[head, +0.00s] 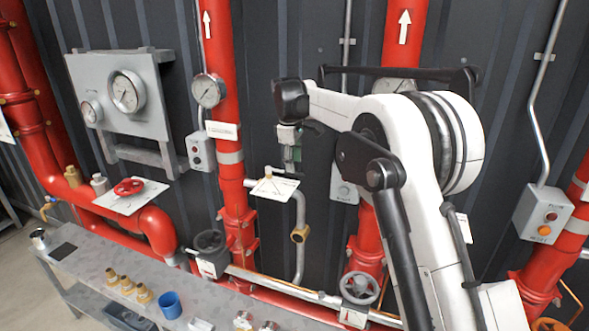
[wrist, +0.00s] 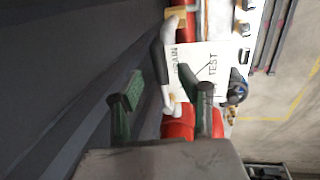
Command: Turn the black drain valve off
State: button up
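The white sign plate (wrist: 208,60) in the wrist view carries the words DRAIN and TEST, turned sideways. A lever with a black middle (wrist: 158,65) and pale grey ends lies along its left edge; I take it to be the drain valve's handle. In the head view the small plate (head: 274,188) sits on the pipework below my gripper (head: 291,160). My gripper, seen in the wrist view with two green-padded fingers (wrist: 168,108), is open with nothing held. The lever shows between and beyond the fingers, apparently apart from them. The valve body is largely hidden.
Red riser pipes (head: 228,130) stand close on the left of my gripper. A black handwheel (head: 209,243) and a grey handwheel (head: 359,288) sit lower down. A grey bench (head: 95,262) with brass fittings stands at front left. The dark corrugated wall (head: 300,40) is behind.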

aim_at(285, 172)
jog(key=shift+w+d+f+p, duration=0.1)
jog(key=shift+w+f+p, duration=0.1)
jog(key=shift+f, duration=0.85)
jog(key=shift+w+f+p, duration=0.1)
jog(key=shift+w+f, duration=0.1)
jog(key=shift+f, duration=0.8)
grip_shut()
